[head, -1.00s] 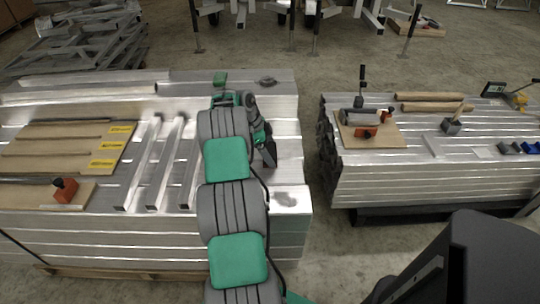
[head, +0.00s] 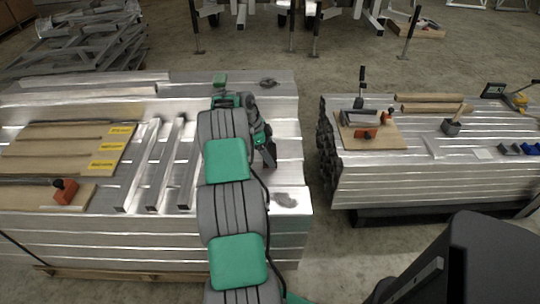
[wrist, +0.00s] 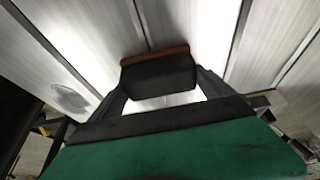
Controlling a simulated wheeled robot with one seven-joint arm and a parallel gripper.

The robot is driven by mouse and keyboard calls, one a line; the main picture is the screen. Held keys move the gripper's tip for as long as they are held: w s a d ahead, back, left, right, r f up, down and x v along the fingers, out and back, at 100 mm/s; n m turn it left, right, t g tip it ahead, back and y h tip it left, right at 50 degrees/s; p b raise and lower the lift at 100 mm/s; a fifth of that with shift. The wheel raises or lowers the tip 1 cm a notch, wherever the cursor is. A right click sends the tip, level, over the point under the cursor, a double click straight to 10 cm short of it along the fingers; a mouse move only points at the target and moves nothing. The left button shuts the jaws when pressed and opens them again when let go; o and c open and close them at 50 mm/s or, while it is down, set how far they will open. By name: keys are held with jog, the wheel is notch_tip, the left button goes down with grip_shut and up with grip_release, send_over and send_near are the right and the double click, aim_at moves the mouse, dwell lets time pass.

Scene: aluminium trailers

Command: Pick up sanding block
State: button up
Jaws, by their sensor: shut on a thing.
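In the wrist view, a dark block with a reddish-brown edge, which I take as the sanding block (wrist: 157,72), sits between the two fingers of my gripper (wrist: 163,88). The fingers are shut on its two ends. Pale metal beams lie behind it; I cannot tell whether it touches them. In the head view my gripper (head: 268,153) is over the right part of the left stack, pointing down. The block cannot be made out there.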

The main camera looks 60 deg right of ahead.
aim_at(273, 150)
jog(key=shift+r, duration=0.1)
jog(key=shift+r, duration=0.3)
notch_tip(273, 150, up, 2)
jog(key=shift+r, duration=0.2)
jog(key=a+r, duration=0.1)
jog(key=r, duration=0.1)
jog(key=s+a+r, duration=0.1)
jog(key=a, duration=0.1)
jog(key=a+r, duration=0.1)
jog(key=r, duration=0.1)
jog(key=shift+s+a+r, duration=0.15)
jog(key=shift+s+r, duration=0.15)
jog(key=shift+r, duration=0.05)
jog(key=s+a+r+b, duration=0.1)
jog(key=s+a+r, duration=0.2)
jog(key=a, duration=0.5)
jog(key=shift+s+a+r, duration=0.15)
jog(key=shift+a+r, duration=0.25)
jog(key=shift+r, duration=0.15)
